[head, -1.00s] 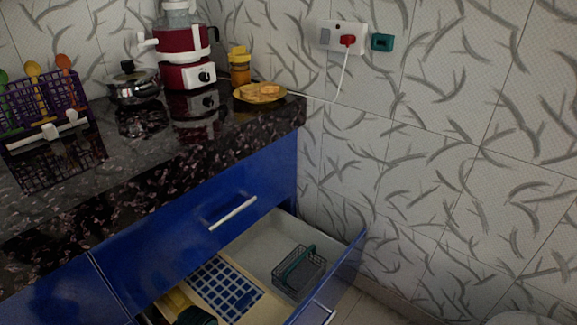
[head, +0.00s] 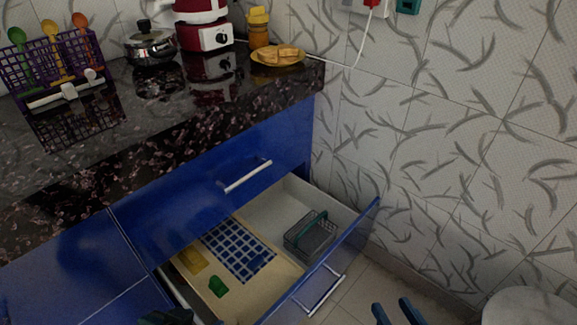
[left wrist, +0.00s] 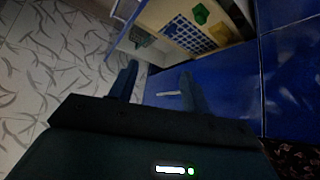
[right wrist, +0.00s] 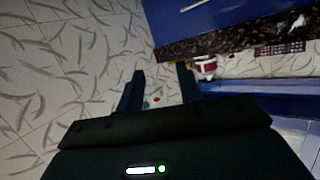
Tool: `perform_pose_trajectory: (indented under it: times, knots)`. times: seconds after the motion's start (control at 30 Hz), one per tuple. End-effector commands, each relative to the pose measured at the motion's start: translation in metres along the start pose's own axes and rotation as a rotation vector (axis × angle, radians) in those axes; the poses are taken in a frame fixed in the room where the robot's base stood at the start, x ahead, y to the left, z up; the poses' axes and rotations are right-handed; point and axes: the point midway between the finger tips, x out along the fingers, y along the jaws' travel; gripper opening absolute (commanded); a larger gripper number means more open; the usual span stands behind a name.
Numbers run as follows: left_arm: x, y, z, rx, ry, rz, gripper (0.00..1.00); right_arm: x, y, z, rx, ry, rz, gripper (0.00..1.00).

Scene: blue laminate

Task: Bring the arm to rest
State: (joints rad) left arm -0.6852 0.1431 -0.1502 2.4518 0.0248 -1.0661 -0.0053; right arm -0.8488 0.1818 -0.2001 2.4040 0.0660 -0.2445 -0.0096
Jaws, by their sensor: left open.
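My right gripper (head: 396,312) shows at the bottom right of the head view. Its two blue fingers point up, apart and empty, over the floor in front of the open drawer. In the right wrist view (right wrist: 160,88) nothing is held between its fingers. My left gripper (head: 165,317) is a dark shape at the bottom edge of the head view, by the drawer's left end. In the left wrist view (left wrist: 158,74) its fingers are spread and empty, with the blue cabinet front beyond.
The blue drawer (head: 342,235) stands open, holding a wire basket (head: 311,238), a blue grid (head: 238,250), a green piece (head: 217,287) and a yellow piece (head: 193,259). The dark counter (head: 150,125) carries a pot, a juicer and a purple rack. A round pale object (head: 525,308) is at lower right.

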Motion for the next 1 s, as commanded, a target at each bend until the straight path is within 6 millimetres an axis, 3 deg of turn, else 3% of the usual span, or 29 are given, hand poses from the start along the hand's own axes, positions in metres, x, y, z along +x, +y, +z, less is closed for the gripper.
perform_pose_trajectory:
  times: [0.17, 0.47, 0.53, 1.0]
  knots:
    - [-0.005, 0.014, -0.024, -0.004, 0.243, 0.042, 0.48, 0.000, 0.000, 0.000, 0.000, 0.000, 0.000, 0.36]
    - [-0.036, 0.031, -0.058, -0.041, 0.607, 0.093, 0.48, 0.000, 0.000, 0.000, 0.000, 0.000, 0.000, 0.36]
    - [-0.047, 0.031, -0.070, -0.035, 0.578, 0.090, 0.48, -0.002, -0.002, -0.015, -0.005, -0.031, 0.001, 0.36]
    - [-0.064, 0.033, -0.093, 0.010, 0.344, 0.075, 0.48, -0.004, -0.007, -0.043, -0.042, -0.263, 0.008, 0.36]
